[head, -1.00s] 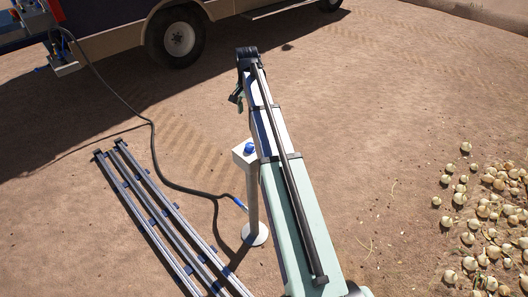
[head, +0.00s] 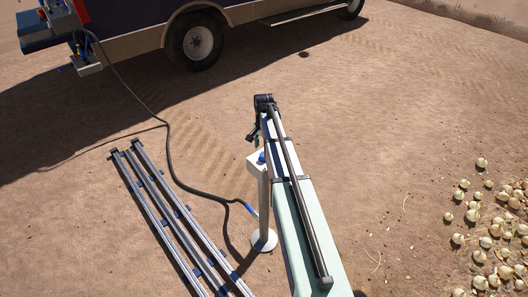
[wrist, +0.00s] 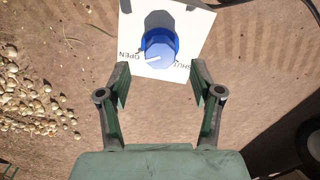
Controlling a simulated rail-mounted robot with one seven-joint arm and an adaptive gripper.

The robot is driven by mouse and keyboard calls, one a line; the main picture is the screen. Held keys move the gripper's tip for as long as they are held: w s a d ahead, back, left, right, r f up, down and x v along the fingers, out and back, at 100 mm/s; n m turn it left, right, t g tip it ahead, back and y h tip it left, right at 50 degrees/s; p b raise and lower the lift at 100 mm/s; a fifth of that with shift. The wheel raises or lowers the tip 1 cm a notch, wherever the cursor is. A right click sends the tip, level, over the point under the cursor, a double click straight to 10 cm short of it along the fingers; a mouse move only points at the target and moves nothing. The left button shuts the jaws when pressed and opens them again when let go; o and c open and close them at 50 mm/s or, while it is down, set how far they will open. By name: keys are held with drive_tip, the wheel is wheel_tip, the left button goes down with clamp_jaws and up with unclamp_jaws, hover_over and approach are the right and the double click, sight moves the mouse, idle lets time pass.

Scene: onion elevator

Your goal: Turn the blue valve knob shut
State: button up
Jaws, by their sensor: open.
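The blue valve knob (head: 261,157) sits on a white plate on top of a pale post (head: 264,205). In the wrist view the round knob (wrist: 160,46) shows on its white plate (wrist: 196,25), marked OPEN at left and SHUT at right. A white line on the knob points toward the OPEN side. My gripper (wrist: 160,78) is open and empty, its two fingers apart, with the knob showing beyond and between their tips. In the head view my gripper (head: 253,132) is just above and beside the knob, partly hidden by my arm.
A dark hose (head: 177,178) runs from the truck (head: 240,20) to the post. Long metal rails (head: 170,215) lie on the ground at left. Onions (head: 500,230) are spread at right. Bare soil lies between.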

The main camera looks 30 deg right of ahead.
drive_tip(key=shift+f+p, duration=0.45)
drive_tip(key=shift+f, duration=1.75)
drive_tip(key=c, duration=1.1)
